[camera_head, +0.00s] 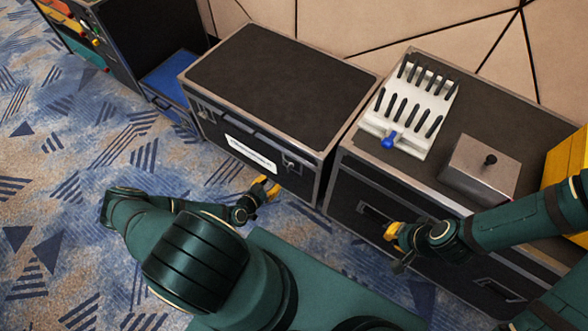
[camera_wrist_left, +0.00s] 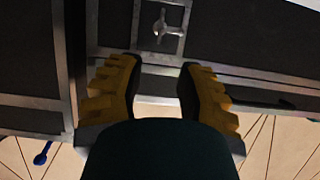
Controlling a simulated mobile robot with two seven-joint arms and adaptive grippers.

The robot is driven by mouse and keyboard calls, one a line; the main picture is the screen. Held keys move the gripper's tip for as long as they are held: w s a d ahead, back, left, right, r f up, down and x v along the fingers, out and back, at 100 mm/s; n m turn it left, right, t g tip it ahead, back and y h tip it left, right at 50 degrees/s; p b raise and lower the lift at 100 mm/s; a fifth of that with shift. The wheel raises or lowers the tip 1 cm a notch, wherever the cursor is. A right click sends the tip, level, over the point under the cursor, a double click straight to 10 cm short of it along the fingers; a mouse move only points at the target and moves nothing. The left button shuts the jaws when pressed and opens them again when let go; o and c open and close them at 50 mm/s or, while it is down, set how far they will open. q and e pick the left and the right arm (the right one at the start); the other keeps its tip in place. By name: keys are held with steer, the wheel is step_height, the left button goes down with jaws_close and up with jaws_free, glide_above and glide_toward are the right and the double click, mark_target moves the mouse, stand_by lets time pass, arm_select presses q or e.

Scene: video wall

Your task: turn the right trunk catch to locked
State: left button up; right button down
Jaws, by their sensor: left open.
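The black trunk (camera_head: 285,85) with metal edges stands at the centre of the head view. Its right catch (camera_head: 289,163) sits on the front face, right of a white label. In the left wrist view the catch (camera_wrist_left: 160,25) is a small metal turn-piece in a square metal plate, at the top centre. My left gripper (camera_head: 268,189) has yellow fingers and is just in front of and below the catch. In the wrist view my left gripper (camera_wrist_left: 159,68) is open and empty, its fingers apart, with the catch beyond the gap. My right gripper (camera_head: 394,234) is by the neighbouring case; its opening is unclear.
A second black case (camera_head: 350,185) stands right of the trunk, bearing a white slotted rack (camera_head: 412,105), a blue knob (camera_head: 389,140) and a metal box (camera_head: 479,170). A yellow case (camera_head: 566,165) is at the far right. Patterned carpet (camera_head: 60,200) is clear at left.

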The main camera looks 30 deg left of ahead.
mark_target(289, 171)
arm_select(q)
steer(key=b+x, duration=0.3)
steer(key=x, duration=1)
steer(key=shift+w+f, duration=0.1)
jaws_close()
